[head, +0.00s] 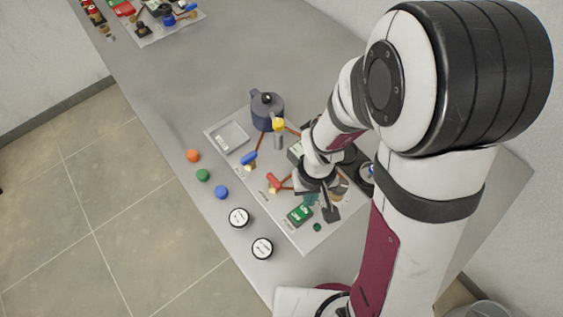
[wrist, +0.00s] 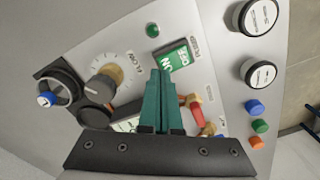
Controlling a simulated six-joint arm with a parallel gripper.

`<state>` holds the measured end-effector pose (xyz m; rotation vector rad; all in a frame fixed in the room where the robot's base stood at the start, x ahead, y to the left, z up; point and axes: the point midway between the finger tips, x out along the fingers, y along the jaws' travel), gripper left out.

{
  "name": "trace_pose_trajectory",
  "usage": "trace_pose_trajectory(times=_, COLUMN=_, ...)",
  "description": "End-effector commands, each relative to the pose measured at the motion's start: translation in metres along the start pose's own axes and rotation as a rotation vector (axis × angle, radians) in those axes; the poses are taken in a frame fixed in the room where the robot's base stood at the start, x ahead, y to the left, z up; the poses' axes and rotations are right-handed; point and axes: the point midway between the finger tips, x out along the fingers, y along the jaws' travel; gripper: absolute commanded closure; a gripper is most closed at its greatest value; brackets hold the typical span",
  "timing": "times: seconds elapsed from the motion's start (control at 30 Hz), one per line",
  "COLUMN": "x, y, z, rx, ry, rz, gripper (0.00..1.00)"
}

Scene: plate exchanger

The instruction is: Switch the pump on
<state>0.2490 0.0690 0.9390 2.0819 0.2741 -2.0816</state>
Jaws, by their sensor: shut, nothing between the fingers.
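The pump switch is a green block marked ON and OFF in a dark frame. In the head view the switch (head: 300,214) sits on the front part of the light panel (head: 221,136). In the wrist view the switch (wrist: 176,60) lies just beyond my fingertips. My gripper (wrist: 158,73) has its two green fingers together, with nothing held. In the head view my gripper (head: 311,201) is over the panel beside the switch, partly hidden by my wrist. The fingertips overlap the switch's near edge in the wrist view; I cannot tell whether they touch it.
A grey knob (wrist: 103,87) with a dial is left of my fingers. A small green lamp (wrist: 152,30) is beyond the switch. A red valve handle (head: 273,181), a blue one (head: 249,158) and a dark pot (head: 267,110) stand on the panel. Coloured caps (head: 203,175) line the table edge.

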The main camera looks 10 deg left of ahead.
Motion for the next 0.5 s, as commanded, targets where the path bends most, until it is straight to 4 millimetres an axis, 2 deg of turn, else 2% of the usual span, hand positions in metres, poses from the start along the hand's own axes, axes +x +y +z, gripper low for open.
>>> trace_pose_trajectory(times=0.5, x=0.0079, y=0.0000, z=0.0000, rx=0.000, ry=-0.001, rz=0.000, gripper=1.00)
